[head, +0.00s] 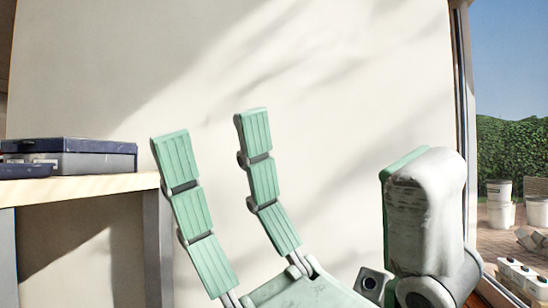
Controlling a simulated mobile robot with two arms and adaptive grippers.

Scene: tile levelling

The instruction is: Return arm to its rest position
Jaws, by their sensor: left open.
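My left gripper (211,125) is large in the front of the head view. Its two green, segmented fingers point up and stand wide apart. It is open, with only the pale wall showing between the fingers, so it holds nothing. The left finger's tip is near the right end of the wooden bench in the picture; I cannot tell how far it is from it in depth. A worn grey and green arm part of mine fills the lower right. My right gripper is not in view.
A wooden bench (85,187) with grey legs stands at the left, with a dark blue case (85,147) on it. A plain pale wall (330,70) is behind. At the right, an opening shows white buckets (498,205), white containers (520,275) and a hedge outside.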

